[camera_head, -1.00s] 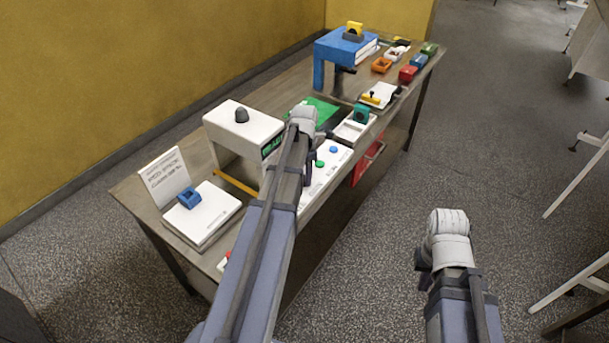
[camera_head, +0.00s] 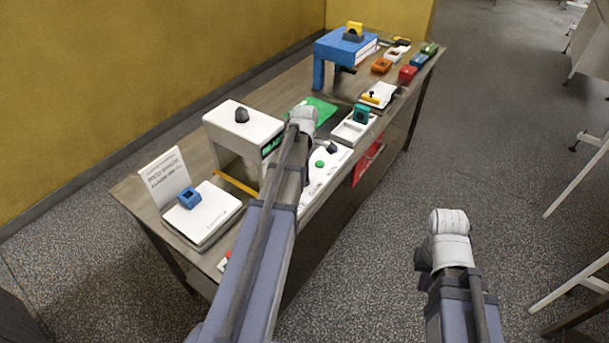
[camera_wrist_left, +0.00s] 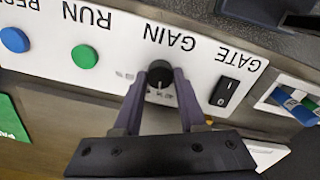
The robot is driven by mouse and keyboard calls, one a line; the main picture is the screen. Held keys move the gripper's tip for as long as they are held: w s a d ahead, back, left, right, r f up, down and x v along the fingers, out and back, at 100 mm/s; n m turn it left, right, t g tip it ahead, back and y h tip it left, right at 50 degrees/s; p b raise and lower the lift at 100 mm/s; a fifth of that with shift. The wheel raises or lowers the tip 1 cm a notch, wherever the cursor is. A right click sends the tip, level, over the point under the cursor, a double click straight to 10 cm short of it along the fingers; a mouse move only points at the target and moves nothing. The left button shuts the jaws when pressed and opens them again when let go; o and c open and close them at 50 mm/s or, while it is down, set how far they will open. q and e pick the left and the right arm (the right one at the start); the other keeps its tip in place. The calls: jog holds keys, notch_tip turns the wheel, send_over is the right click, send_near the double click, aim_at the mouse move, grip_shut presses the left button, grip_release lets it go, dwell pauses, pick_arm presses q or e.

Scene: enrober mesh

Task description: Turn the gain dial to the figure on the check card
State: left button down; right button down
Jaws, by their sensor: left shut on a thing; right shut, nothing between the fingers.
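The gain dial (camera_wrist_left: 160,68) is a round black knob on a white panel, under the word GAIN, which appears upside down in the left wrist view. My left gripper (camera_wrist_left: 160,82) is shut on the dial, one finger on each side. Small scale marks beside it are too blurred to read. In the head view my left arm hides the dial. My right gripper (camera_head: 423,262) is shut and empty, away from the table over the floor. A white card (camera_head: 165,176) with printed lines stands at the table's left end; its text is not readable.
A green RUN button (camera_wrist_left: 84,56) and a blue button (camera_wrist_left: 15,40) lie left of the dial in the wrist view, a black GATE rocker switch (camera_wrist_left: 224,92) right of it. A white machine (camera_head: 240,130) and blue stand (camera_head: 340,47) are on the table.

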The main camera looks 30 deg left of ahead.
pick_arm(q)
jog(key=m, duration=1.1)
jog(key=shift+m, duration=1.8)
jog(key=shift+c, duration=2.3)
grip_release()
